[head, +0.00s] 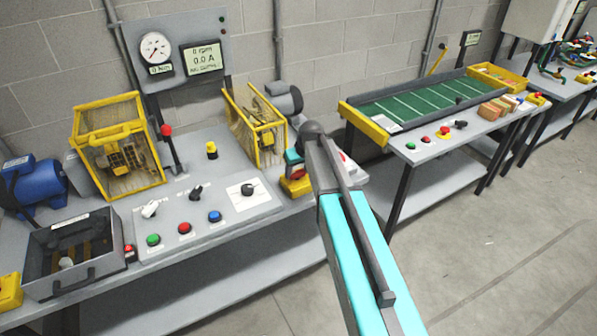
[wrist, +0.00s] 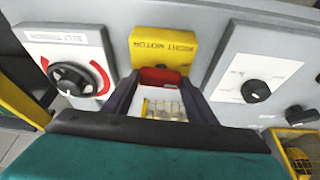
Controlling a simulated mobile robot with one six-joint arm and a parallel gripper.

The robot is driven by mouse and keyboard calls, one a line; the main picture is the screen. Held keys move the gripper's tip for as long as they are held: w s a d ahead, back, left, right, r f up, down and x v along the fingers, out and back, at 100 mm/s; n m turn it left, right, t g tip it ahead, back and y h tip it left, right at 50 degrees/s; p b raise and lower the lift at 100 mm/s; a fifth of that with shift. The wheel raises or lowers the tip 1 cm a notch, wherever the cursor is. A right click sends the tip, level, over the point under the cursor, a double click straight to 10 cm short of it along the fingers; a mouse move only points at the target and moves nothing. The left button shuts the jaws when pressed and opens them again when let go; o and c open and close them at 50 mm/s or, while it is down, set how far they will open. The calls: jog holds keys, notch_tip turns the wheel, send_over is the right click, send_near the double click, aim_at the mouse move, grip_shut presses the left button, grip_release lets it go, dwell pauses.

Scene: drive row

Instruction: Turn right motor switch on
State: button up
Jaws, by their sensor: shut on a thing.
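The right motor switch is a yellow plate (wrist: 163,42) marked RIGHT MOTOR, with a red part (wrist: 160,76) below the lettering in the wrist view. In the head view its yellow base (head: 295,187) sits at the right end of the left bench's panel. My gripper (wrist: 159,92) is at the switch, its dark fingers on either side of the red part and shut on it. In the head view my gripper (head: 294,170) reaches down over the yellow base. The fingers and palm hide part of the switch, so its turned position cannot be told.
A dial with a red arc (wrist: 72,76) stands left of the switch in the wrist view, and a black knob on a white plate (wrist: 256,90) right. A yellow guard (head: 258,125) stands behind. The red mushroom button (head: 445,131) is on the separate right bench.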

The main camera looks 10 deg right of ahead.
jog(key=m+h+b, duration=0.1)
jog(key=m, duration=0.1)
jog(key=m+b, duration=0.1)
jog(key=m, duration=0.1)
jog(key=shift+a+f+h, duration=0.1)
jog(key=shift+a+h, duration=0.1)
jog(key=shift+h, duration=0.2)
jog(key=m+b, duration=0.1)
jog(key=m, duration=0.1)
jog(key=m+h+b, duration=0.1)
jog(key=m, duration=0.1)
jog(key=shift+w+a+m+h+b, duration=0.1)
jog(key=shift+a+m+h+b, duration=0.05)
jog(key=shift+m+h+b, duration=0.15)
jog(key=m+b, duration=0.1)
jog(key=m, duration=0.1)
jog(key=m+g+h+b, duration=0.1)
jog(key=m, duration=0.1)
jog(key=shift+w+a+m+g, duration=0.1)
jog(key=shift+w+m+g, duration=0.05)
jog(key=shift+m+g, duration=0.15)
jog(key=shift+m+g+h+b, duration=0.5)
jog(key=shift+m+g+b, duration=0.3)
jog(key=shift+m, duration=1.2)
jog(key=o, duration=1.1)
jog(key=shift+c, duration=0.2)
